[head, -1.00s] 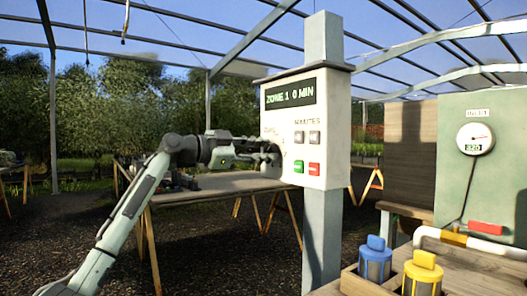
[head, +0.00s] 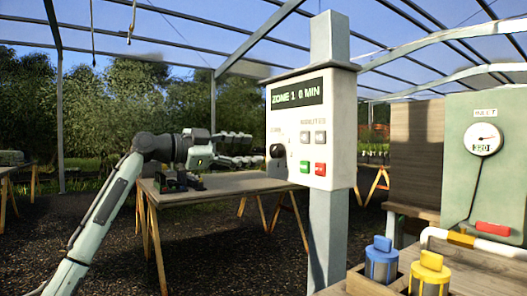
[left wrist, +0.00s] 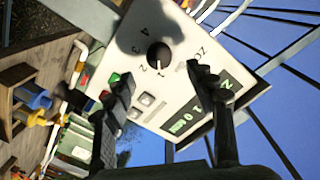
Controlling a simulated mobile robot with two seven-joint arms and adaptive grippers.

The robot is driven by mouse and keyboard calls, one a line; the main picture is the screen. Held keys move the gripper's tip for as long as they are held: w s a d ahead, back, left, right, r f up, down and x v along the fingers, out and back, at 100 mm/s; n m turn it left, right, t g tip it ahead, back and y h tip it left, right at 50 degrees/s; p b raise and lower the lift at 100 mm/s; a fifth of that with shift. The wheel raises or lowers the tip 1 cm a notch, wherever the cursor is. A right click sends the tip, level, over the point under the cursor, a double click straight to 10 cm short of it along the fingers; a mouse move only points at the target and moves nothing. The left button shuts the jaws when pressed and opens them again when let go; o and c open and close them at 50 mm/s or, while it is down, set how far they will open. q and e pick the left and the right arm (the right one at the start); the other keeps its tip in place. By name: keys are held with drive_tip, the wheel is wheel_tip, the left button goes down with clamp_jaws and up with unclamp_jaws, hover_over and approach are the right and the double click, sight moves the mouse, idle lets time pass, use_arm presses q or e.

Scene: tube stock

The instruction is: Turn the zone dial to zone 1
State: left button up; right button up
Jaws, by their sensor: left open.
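The controller box (head: 297,125) is a white box on a grey post, and its display (head: 297,94) reads "ZONE 1 0 MIN". The zone dial (head: 277,151) is a round black knob at the lower left of the box face. In the left wrist view the dial (left wrist: 159,56) shows with the numbers 1 to 4 around it, its white mark toward the 1. My left gripper (head: 250,148) is open, its fingers pointing at the box, left of the dial and apart from it. It also shows in the left wrist view (left wrist: 160,90) with nothing between its fingers. My right gripper is out of view.
Grey minutes buttons (head: 313,136), a green button (head: 305,167) and a red button (head: 320,169) sit right of the dial. A wooden table (head: 225,186) stands behind my left arm. Blue-topped (head: 381,262) and yellow-topped (head: 429,274) filters stand at the lower right.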

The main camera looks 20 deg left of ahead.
use_arm(q)
drive_tip(key=v, duration=0.5)
drive_tip(key=shift+s+a, duration=0.15)
drive_tip(key=shift+s, duration=0.05)
drive_tip(key=shift+f, duration=0.1)
